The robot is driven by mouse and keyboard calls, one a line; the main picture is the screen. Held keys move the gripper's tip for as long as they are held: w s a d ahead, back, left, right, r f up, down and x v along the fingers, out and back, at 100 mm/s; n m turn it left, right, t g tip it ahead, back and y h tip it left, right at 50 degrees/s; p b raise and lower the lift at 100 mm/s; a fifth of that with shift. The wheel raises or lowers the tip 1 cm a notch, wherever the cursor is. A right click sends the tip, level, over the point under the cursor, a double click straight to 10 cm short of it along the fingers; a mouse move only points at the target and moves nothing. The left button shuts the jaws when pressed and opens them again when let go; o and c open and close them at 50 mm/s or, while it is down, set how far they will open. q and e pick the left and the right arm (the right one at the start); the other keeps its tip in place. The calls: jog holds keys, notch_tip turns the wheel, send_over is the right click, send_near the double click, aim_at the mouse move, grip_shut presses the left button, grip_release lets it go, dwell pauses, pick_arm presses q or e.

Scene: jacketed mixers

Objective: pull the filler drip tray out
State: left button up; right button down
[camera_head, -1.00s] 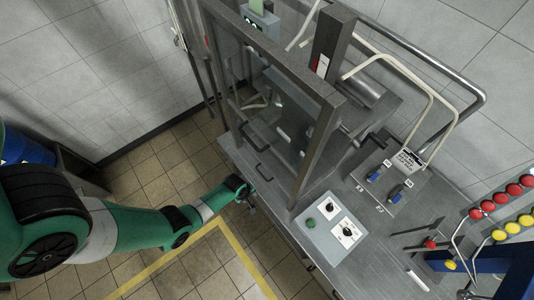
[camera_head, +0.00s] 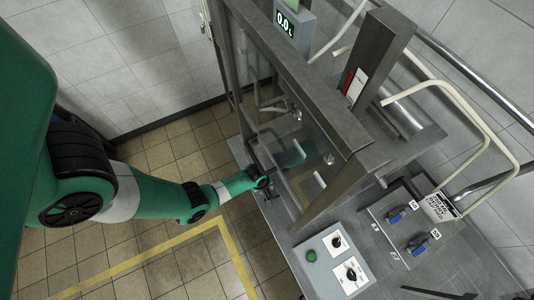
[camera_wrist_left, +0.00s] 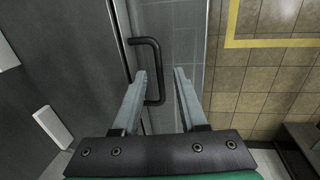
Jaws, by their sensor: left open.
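My left gripper (camera_head: 266,180) is at the front edge of the filler's steel base, below the glass guard (camera_head: 285,125). In the left wrist view, its two fingers (camera_wrist_left: 160,76) are apart. The grip bar of a black U-shaped handle (camera_wrist_left: 158,60) stands between the fingertips, and the fingers are not closed on it. The handle is fixed to a dark edge beside a grey, see-through or shiny strip. The drip tray's body cannot be clearly made out in either view. My right gripper is out of view.
A control panel (camera_head: 333,258) with a green button and black knobs lies on the steel bench to the right. A plate with blue-handled valves (camera_head: 408,225) is beyond it. Tiled floor (camera_head: 180,255) with a yellow line lies open in front.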

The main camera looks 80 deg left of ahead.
pick_arm(q)
jog(key=shift+w+f, duration=0.15)
jog(key=shift+f, duration=0.45)
jog(key=shift+r, duration=0.1)
grip_shut()
dwell(0.9)
